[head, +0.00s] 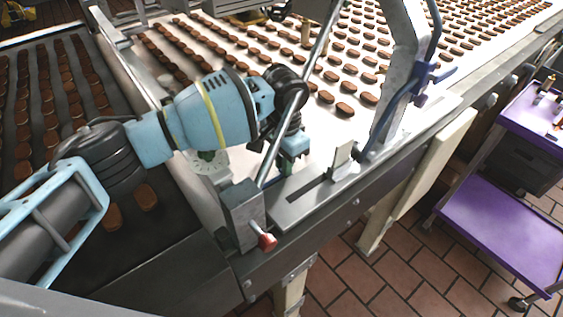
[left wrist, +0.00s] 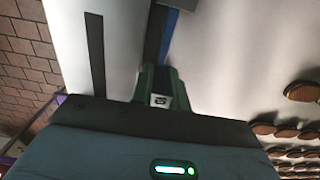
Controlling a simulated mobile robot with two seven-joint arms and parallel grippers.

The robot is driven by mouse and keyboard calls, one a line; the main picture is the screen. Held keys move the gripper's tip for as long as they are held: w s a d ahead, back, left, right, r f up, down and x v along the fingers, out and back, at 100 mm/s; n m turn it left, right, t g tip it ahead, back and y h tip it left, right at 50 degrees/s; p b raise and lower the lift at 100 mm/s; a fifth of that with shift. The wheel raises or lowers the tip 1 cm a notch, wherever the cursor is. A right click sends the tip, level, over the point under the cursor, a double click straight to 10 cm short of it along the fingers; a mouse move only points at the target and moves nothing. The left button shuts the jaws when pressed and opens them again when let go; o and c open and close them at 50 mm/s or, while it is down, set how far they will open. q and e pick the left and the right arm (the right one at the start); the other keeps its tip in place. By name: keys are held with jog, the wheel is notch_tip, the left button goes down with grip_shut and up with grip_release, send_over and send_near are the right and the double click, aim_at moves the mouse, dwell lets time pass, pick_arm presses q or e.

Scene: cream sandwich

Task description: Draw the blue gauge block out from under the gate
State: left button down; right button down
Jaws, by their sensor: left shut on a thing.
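My left gripper (head: 284,168) points down at the near edge of the conveyor, beside a slotted metal plate (head: 290,207). In the left wrist view its dark green fingers (left wrist: 161,88) are close together, shut on the blue gauge block (left wrist: 170,35). The block shows as a narrow blue strip running away from the fingertips, beside a dark strip. The gripper and arm hide most of the block in the head view. A slanted metal rod (head: 318,52) crosses in front of the gripper. I cannot clearly make out the gate's lower edge or its gap to the block.
A grey block with a red knob (head: 266,241) stands close in front of the gripper. A curved grey bracket (head: 408,75) rises at the right. Rows of brown biscuits (head: 345,110) cover the pale belt behind. A purple cart (head: 505,232) stands at the right.

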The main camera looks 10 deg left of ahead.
pick_arm(q)
jog(key=shift+r, duration=0.1)
